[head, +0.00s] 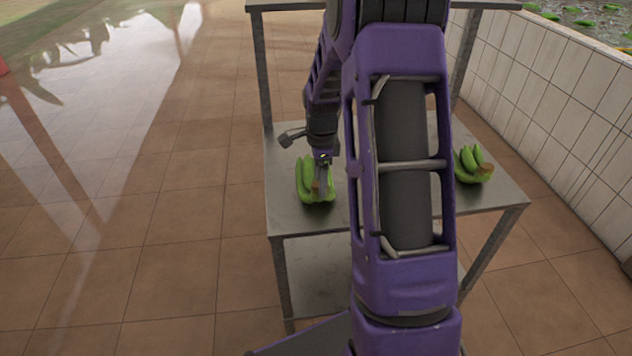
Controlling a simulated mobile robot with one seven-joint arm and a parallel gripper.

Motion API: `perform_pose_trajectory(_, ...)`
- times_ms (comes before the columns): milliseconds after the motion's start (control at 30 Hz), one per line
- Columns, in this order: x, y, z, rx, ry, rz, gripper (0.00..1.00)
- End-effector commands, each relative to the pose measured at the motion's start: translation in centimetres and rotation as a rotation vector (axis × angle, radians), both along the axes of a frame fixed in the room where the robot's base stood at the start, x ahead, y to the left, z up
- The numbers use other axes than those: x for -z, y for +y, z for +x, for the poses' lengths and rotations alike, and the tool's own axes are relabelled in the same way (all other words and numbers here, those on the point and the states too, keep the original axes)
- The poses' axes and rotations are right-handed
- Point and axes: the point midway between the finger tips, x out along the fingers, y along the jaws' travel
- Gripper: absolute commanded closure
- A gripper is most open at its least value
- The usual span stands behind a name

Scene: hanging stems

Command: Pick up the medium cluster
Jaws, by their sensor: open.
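Another green banana cluster (471,165) sits on the right part of the table, apart from my gripper. My purple arm hides the middle of the table. I cannot tell from size which cluster is the medium one.
A white tiled wall (560,95) runs along the right. The tiled floor (180,240) on the left is clear.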

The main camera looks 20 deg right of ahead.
Motion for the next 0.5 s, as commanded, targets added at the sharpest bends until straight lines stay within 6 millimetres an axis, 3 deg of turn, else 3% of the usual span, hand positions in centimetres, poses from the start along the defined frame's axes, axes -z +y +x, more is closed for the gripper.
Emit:
perform_pose_trajectory(133,-0.04,0.01,0.0,0.0,0.0,0.0,0.29)
perform_pose_trajectory(500,-0.07,0.03,0.01,-0.001,0.0,0.0,0.96)
